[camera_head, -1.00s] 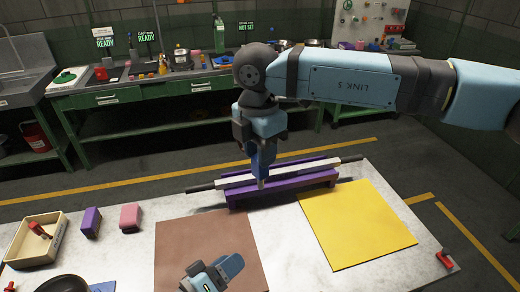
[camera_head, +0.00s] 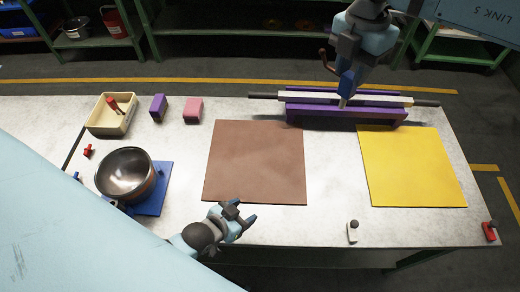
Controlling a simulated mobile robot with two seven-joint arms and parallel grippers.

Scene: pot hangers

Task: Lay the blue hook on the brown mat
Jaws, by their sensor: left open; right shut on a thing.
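A small blue piece (camera_head: 77,176), probably the blue hook, lies at the table's left side, close to my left arm and too small to make out well. The brown mat (camera_head: 255,160) lies flat and bare in the middle of the table. My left gripper (camera_head: 243,213) is open and empty, low over the table just in front of the mat's front edge. My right gripper (camera_head: 344,100) points down and appears shut on the white bar (camera_head: 385,100) at the purple stand (camera_head: 300,112); its fingertips are hard to make out.
A metal pan (camera_head: 126,173) stands on a blue mat (camera_head: 152,203). A cream bin (camera_head: 100,128), purple block (camera_head: 158,108) and pink block (camera_head: 193,111) are behind. A yellow mat (camera_head: 410,165), white hook (camera_head: 352,231) and red hook (camera_head: 489,230) are at right.

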